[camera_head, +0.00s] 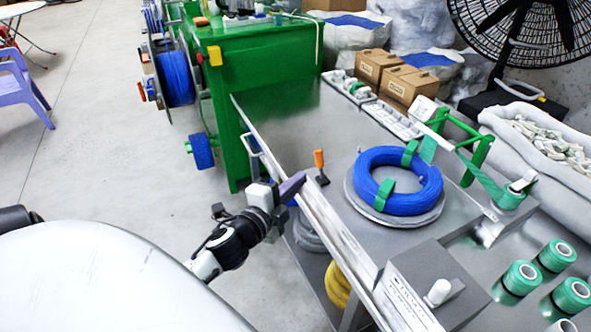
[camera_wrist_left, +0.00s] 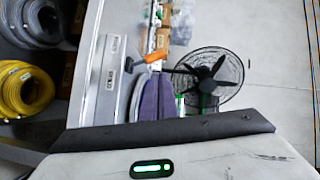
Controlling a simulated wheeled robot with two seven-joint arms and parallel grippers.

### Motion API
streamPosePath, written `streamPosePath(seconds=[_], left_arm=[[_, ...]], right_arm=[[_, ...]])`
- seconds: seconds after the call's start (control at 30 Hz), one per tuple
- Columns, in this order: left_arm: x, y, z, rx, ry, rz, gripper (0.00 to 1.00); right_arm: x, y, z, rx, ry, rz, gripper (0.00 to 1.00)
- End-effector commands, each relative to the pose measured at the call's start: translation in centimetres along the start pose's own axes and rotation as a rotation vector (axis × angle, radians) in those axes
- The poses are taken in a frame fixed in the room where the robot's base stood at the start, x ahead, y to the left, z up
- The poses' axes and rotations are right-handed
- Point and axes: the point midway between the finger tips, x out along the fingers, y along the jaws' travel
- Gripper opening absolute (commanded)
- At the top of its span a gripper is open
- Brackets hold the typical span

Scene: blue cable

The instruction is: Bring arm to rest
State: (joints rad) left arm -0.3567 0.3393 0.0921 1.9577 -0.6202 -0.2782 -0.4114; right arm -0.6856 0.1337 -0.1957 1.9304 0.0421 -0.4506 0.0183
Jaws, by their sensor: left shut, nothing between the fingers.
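My left gripper (camera_head: 292,187) is shut and empty. It is beside the near left edge of the metal workbench (camera_head: 285,115), left of the blue cable coil (camera_head: 369,184), and apart from the coil. Its purple-grey fingers also show in the left wrist view (camera_wrist_left: 157,97). The blue cable coil lies flat on a grey round plate on the bench, with green clips on it. My right gripper is not in view.
An orange-handled lever (camera_head: 319,160) stands at the bench edge close to my left gripper. A yellow coil (camera_head: 337,285) lies below the bench. Green tape rolls (camera_head: 522,277) stand at right. Open floor (camera_head: 95,140) lies left of the bench.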

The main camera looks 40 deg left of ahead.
Motion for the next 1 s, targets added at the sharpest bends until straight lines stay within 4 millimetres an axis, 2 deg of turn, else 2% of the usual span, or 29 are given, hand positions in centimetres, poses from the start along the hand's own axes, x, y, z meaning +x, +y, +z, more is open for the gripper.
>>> streamPosePath(seconds=[0.17,0.73,0.77,0.87,0.97,1.0], left_arm=[[-0.8,0.0,0.0,0.000,0.000,0.000,0.00],[-0.9,0.3,-0.1,-0.010,0.001,0.006,0.00],[-1.0,0.7,-0.2,-0.023,0.001,0.015,0.00],[-2.0,3.6,-0.9,-0.125,-0.001,0.082,0.00],[-4.4,8.9,-2.3,-0.321,-0.019,0.208,0.00],[-5.7,11.3,-3.2,-0.418,-0.032,0.270,0.00]], right_arm=[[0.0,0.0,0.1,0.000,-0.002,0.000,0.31],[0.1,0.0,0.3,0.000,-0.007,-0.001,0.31],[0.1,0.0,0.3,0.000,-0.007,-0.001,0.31],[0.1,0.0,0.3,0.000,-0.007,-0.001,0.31],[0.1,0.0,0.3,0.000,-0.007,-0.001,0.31],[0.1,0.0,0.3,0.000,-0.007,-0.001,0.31]])
